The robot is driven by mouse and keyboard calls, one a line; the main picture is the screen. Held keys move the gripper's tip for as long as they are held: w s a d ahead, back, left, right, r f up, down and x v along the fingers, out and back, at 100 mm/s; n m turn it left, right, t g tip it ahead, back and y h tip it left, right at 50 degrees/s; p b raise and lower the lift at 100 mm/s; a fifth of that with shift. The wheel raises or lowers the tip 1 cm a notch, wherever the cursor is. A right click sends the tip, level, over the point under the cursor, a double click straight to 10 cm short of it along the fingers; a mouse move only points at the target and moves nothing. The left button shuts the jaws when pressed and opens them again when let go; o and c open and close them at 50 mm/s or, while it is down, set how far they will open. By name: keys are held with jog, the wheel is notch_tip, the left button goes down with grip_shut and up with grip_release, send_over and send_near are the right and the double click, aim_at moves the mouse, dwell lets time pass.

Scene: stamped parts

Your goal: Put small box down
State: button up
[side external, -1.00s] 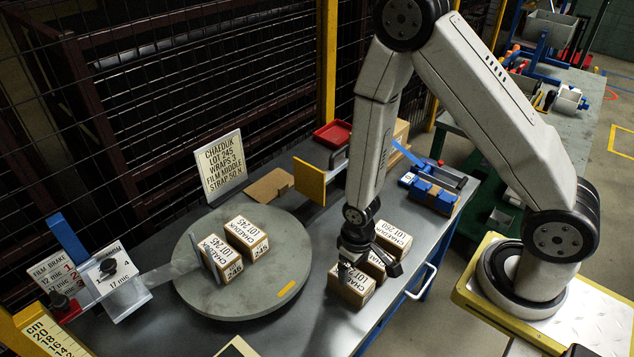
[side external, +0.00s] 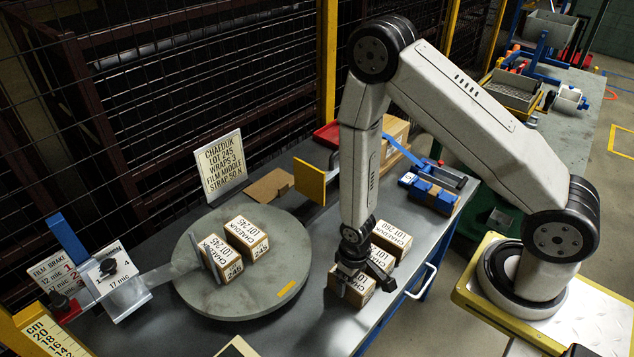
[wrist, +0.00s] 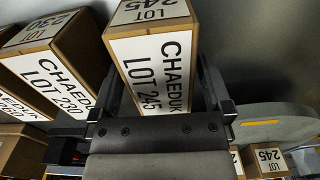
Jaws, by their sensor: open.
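My gripper (side external: 360,280) is low over the row of boxes at the bench's front edge. Its fingers are open, one on each side of a small brown box (side external: 355,293) with white labels, which stands on the bench. In the wrist view this box (wrist: 152,65) reads CHAEDUK LOT 245 and sits between the fingers of my gripper (wrist: 160,88). A gap shows beside the right finger; whether the left finger touches is unclear. My gripper hides most of the box's top in the side view.
Another labelled box (side external: 391,238) stands behind, beside a partly hidden one; the wrist view shows a LOT 230 box (wrist: 55,65) close left. The round turntable (side external: 285,295) at left carries two LOT 245 boxes (side external: 246,238). A blue tool (side external: 432,190) lies behind right.

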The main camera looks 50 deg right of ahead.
dwell(0.3)
grip_shut()
jog(key=shift+r, duration=0.15)
jog(key=shift+r, duration=4.9)
